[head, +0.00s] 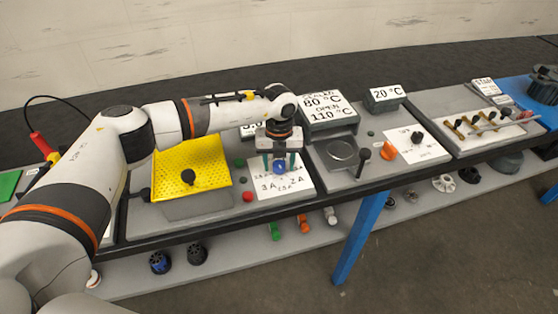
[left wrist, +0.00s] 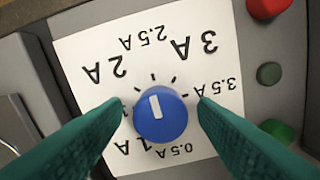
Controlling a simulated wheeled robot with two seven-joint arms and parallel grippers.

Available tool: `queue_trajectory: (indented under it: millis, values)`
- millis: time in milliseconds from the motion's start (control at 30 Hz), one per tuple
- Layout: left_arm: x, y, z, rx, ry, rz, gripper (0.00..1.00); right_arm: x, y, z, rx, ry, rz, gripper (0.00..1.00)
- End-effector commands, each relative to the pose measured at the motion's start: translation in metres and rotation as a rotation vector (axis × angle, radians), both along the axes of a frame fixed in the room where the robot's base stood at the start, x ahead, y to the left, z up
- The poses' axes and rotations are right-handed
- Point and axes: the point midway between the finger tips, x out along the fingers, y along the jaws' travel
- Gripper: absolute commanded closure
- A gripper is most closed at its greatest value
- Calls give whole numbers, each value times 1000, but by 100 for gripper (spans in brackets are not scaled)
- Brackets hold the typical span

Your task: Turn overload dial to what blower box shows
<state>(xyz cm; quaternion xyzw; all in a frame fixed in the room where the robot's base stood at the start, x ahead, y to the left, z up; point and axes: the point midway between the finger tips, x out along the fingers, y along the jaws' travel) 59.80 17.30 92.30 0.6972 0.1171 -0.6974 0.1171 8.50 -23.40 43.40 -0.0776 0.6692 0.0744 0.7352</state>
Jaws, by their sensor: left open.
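The blue overload dial (left wrist: 160,115) sits on a white plate (left wrist: 75,45) marked with ampere values, seen upside down. Its white mark points up and slightly left in the left wrist view, toward the 2.5 A label. My left gripper (left wrist: 160,106) is open, with one green finger on each side of the dial; I cannot tell whether they touch it. In the head view my left gripper (head: 279,166) is over the blue dial (head: 279,168). A sign box (head: 248,130) behind the wrist is mostly hidden and its value is unreadable. My right gripper is not seen.
A red button and green buttons (head: 247,196) stand left of the dial plate. A yellow perforated panel (head: 190,165) lies further left. A box reading 80 °C and 110 °C (head: 325,108) and a 20 °C box (head: 385,97) stand to the right. A lower shelf holds loose parts.

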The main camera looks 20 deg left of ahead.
Motion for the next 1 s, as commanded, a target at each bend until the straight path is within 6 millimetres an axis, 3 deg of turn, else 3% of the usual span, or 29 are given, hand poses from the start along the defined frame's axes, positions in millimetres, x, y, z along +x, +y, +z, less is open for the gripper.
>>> queue_trajectory:
  millis: [33, 300, 667, 1000]
  values:
    - [0, 0, 0, 0, 0, 0, 48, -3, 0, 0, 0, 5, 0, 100]
    - [0, 0, 0, 0, 0, 0, 91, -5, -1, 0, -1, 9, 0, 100]
    - [0, 0, -1, 0, 0, -66, 91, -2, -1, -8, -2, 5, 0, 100]
    - [1, 1, -3, 0, -2, -319, 91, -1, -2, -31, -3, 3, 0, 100]
